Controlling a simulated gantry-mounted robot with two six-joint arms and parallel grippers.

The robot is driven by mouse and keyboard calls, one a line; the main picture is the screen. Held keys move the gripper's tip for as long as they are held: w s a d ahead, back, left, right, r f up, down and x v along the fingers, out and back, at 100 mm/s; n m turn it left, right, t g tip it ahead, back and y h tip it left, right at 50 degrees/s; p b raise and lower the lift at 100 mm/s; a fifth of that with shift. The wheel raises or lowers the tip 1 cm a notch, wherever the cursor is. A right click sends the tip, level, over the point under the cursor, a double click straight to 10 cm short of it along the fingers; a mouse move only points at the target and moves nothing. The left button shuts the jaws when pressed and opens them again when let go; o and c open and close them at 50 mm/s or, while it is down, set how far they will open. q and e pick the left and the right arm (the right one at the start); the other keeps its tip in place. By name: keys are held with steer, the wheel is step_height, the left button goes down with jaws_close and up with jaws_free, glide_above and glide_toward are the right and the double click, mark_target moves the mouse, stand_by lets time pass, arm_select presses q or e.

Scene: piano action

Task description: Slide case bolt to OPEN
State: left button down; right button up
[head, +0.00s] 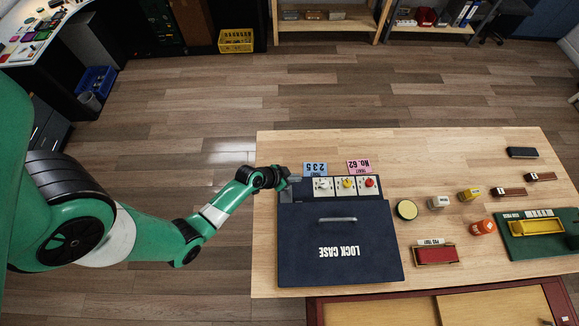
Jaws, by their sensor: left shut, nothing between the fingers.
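The dark blue lock case (338,268) lies on the left part of the wooden table. It has a silver handle (338,219), and its white LOCK CASE lettering reads upside down. Along its far edge are white panels with a white knob (322,186), a yellow knob (347,183) and a red knob (369,182). My left gripper (285,184) is shut and empty at the case's far left corner, over a small grey part there. I cannot tell whether they touch. The bolt is not clearly seen; the gripper may hide it. My right gripper is not in view.
Behind the case stand a blue card (315,168) and a pink card (359,166). To its right are a round yellow-topped pot (406,210), a red tray (436,255), an orange item (482,227) and a green board (520,247). The far middle of the table (430,150) is clear.

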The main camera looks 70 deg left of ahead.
arm_select(q)
steer(key=p+v, duration=0.1)
steer(key=v, duration=0.3)
steer(key=shift+s+r, duration=0.2)
steer(key=shift+r, duration=0.15)
steer(key=p+v, duration=0.3)
steer(key=v, duration=0.2)
steer(key=shift+s, duration=0.1)
